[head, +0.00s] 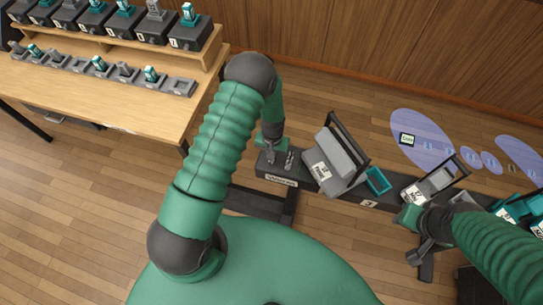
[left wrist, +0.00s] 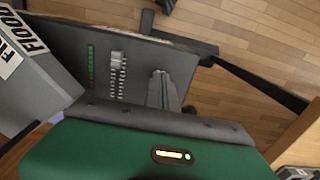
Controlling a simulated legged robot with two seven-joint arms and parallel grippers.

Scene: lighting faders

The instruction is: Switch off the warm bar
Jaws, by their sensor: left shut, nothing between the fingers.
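In the left wrist view a grey panel carries a pale fader knob (left wrist: 117,60) near the top of its notched track, with a lit green and red strip (left wrist: 91,70) beside it. My left gripper (left wrist: 161,76) is shut and empty over this panel, right of the fader and apart from it. In the head view my left gripper (head: 271,156) is over the left end of the long dark bar (head: 240,200). My right gripper (head: 418,254) hangs near the bar's right part; its finger opening is unclear. I cannot tell which lamp is the warm bar.
Lamp housings (head: 336,160) and a teal tray (head: 378,181) stand along the bar. A box labelled with letters like FLOO (left wrist: 36,72) is close left in the wrist view. A wooden table (head: 150,115) holds switches and dark boxes. Blue patches (head: 425,120) lie on the floor.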

